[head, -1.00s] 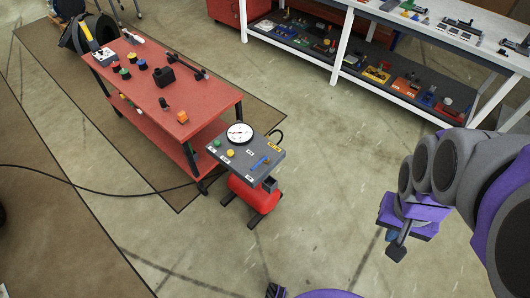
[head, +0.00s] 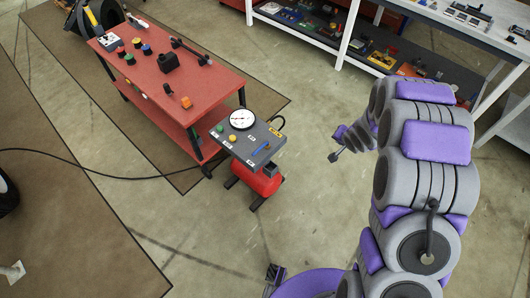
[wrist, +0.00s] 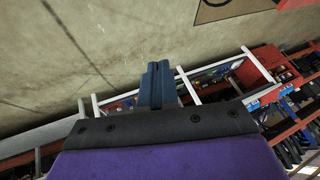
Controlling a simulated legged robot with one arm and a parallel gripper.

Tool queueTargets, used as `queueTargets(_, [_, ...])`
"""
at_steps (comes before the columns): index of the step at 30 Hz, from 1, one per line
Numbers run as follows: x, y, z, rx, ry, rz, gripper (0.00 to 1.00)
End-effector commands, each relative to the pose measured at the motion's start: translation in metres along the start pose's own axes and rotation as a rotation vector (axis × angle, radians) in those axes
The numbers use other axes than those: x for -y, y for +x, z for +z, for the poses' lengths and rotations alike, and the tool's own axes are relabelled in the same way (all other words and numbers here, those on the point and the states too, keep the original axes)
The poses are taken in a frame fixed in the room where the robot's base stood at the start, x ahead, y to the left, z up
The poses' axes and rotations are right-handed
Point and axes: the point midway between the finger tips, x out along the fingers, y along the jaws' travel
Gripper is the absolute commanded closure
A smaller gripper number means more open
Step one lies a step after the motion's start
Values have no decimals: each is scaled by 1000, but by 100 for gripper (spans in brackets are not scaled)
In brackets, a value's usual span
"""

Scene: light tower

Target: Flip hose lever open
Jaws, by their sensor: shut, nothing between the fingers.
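The panel also carries a round white gauge (head: 242,119) and green and yellow knobs. My gripper (head: 334,157) is to the right of the panel in the head view, apart from it and touching nothing. In the wrist view my gripper (wrist: 155,70) shows its two dark fingers together, with nothing between them. The lever is not visible in the wrist view.
A red table (head: 170,75) with knobs and an orange block stands left of the unit. A white shelf bench (head: 340,60) with tools stands at the back right. A black hose (head: 100,180) runs along the floor. The floor right of the unit is clear.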

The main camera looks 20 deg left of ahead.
Motion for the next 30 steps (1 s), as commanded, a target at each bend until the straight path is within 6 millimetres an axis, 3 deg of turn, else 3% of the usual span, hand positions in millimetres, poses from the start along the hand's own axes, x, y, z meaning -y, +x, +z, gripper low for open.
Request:
queueTargets(3, [28,41,30,48,44,-123,100])
queueTargets(7, [58,76,70,119,110,-260,100])
queueTargets(15, [100,107,146,290,256,-487,100])
queueTargets(21, [111,111,170,351,306,-549,100])
queueTargets(30, [115,112,172,355,307,-552,100])
